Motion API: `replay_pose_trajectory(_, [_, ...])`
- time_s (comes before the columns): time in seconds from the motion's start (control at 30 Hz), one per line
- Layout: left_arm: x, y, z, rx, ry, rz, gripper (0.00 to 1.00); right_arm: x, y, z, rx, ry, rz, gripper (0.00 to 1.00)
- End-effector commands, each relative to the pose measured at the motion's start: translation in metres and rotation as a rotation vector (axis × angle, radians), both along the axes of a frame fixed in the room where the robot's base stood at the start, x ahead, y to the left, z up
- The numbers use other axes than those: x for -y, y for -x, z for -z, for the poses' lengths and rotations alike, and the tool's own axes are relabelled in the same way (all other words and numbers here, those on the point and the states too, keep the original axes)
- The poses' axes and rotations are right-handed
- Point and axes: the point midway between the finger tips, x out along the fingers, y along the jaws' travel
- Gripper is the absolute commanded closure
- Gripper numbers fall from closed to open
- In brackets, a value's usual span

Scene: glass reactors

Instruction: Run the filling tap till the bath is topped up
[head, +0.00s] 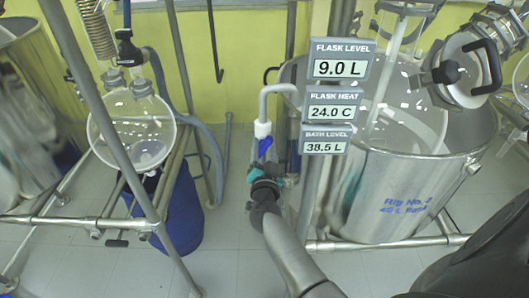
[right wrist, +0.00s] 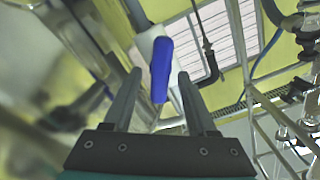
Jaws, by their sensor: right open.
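The filling tap has a white body (head: 262,129) under a bent grey pipe, and a blue lever (head: 265,146) hangs below it. In the right wrist view the blue lever (right wrist: 162,72) shows in the gap between the fingers. My right gripper (head: 263,165) is open, just below and around the lever's lower end; I cannot tell if a finger touches it. The bath is a big metal tub (head: 385,205) to the right. The bath level display (head: 325,147) reads 38.5 L. No water stream is visible. My left gripper is not in view.
Displays above read flask level (head: 338,68) 9.0 L and flask heat (head: 331,113) 24.0 C. A metal post stands just right of the gripper. At left, a round glass flask (head: 130,125) hangs in a tube frame above a blue drum (head: 183,215). Open floor shows between.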

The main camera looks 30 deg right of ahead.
Motion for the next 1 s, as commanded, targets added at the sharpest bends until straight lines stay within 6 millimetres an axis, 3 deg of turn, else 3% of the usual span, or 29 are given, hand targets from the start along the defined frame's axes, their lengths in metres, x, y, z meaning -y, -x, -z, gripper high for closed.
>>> replay_pose_trajectory(0.27, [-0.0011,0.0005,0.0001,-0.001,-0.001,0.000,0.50,0.0006,-0.0007,0.0000,-0.001,0.000,-0.001,0.44])
replay_pose_trajectory(0.77, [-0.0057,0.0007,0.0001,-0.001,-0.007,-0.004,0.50,0.0005,-0.0004,0.0001,-0.001,0.001,0.000,1.00])
replay_pose_trajectory(1.0, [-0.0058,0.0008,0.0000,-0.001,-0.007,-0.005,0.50,0.0004,-0.0004,0.0002,-0.001,0.000,-0.001,1.00])
